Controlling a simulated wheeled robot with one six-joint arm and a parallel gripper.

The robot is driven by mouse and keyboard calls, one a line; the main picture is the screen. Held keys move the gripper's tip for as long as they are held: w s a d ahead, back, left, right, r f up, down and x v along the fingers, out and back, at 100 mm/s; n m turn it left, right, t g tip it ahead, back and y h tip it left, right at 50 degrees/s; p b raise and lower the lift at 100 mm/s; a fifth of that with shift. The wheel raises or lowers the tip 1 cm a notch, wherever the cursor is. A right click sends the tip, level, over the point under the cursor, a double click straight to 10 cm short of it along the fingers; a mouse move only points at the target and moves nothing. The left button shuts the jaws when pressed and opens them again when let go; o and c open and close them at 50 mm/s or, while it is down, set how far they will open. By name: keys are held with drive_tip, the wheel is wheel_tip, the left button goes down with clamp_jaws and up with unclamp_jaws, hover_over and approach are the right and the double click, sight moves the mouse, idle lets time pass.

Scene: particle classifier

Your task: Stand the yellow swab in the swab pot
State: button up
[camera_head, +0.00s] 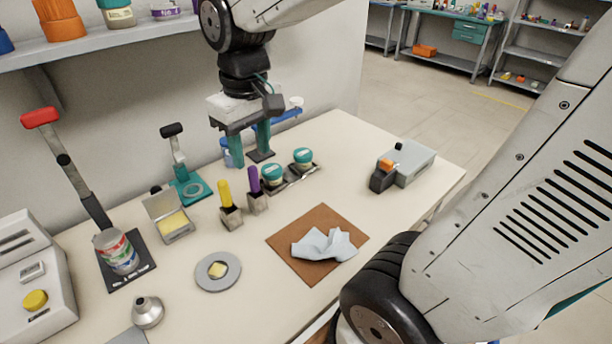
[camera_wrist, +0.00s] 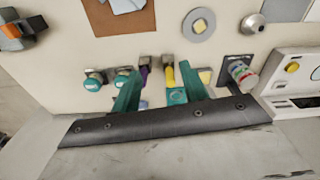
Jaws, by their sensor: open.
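The yellow swab (camera_head: 225,191) stands upright, tilted slightly, in a small metal holder (camera_head: 231,217) on the bench. A purple swab (camera_head: 254,180) stands in a similar holder (camera_head: 258,203) to its right. I cannot tell which container is the swab pot. My gripper (camera_head: 250,157) is open and empty, fingers pointing down behind the swabs and apart from them in the head view. In the wrist view, the yellow swab (camera_wrist: 170,77) and purple swab (camera_wrist: 144,76) appear between my teal fingertips (camera_wrist: 160,70).
Two teal-lidded jars (camera_head: 274,174) stand in a dark tray right of the swabs. A teal-based stand (camera_head: 190,186) and an open metal box (camera_head: 168,216) are to the left. A brown mat (camera_head: 288,265) with a crumpled cloth (camera_head: 325,244) lies in front. A shelf (camera_head: 110,42) hangs above left.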

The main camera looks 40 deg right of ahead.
drive_tip(key=s+d+m, duration=0.1)
drive_tip(key=s, duration=1.2)
drive_tip(key=shift+s+r+m+t, duration=0.2)
drive_tip(key=shift+s+m+t, duration=0.1)
drive_tip(key=shift+s, duration=0.05)
drive_tip(key=shift+d, duration=0.1)
